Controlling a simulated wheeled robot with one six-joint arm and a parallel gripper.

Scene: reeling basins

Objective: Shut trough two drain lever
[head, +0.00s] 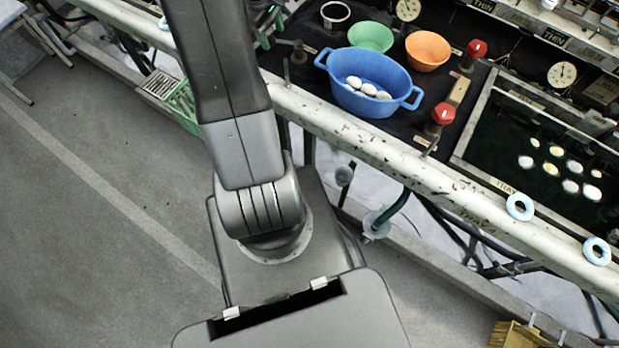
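My gripper is out of view; my grey arm rises past the top edge of the head view. No lever marked as trough two's drain can be read. A dark trough (478,140) with several pale cocoons afloat lies at the right. Two red knobs, a far one (477,48) and a near one (443,113), stand left of it. A thin rod-like part (430,146) sticks out at the bench front below the near knob. A green pipe (397,203) with a pale round fitting (376,224) hangs under the bench. Whether any lever is open or shut cannot be told.
A blue basin (355,101) with several white cocoons, a green bowl (371,37) and an orange bowl (428,49) sit on the bench. A worn white rail (380,150) runs along its front. A yellow brush-like object (515,335) lies lower right.

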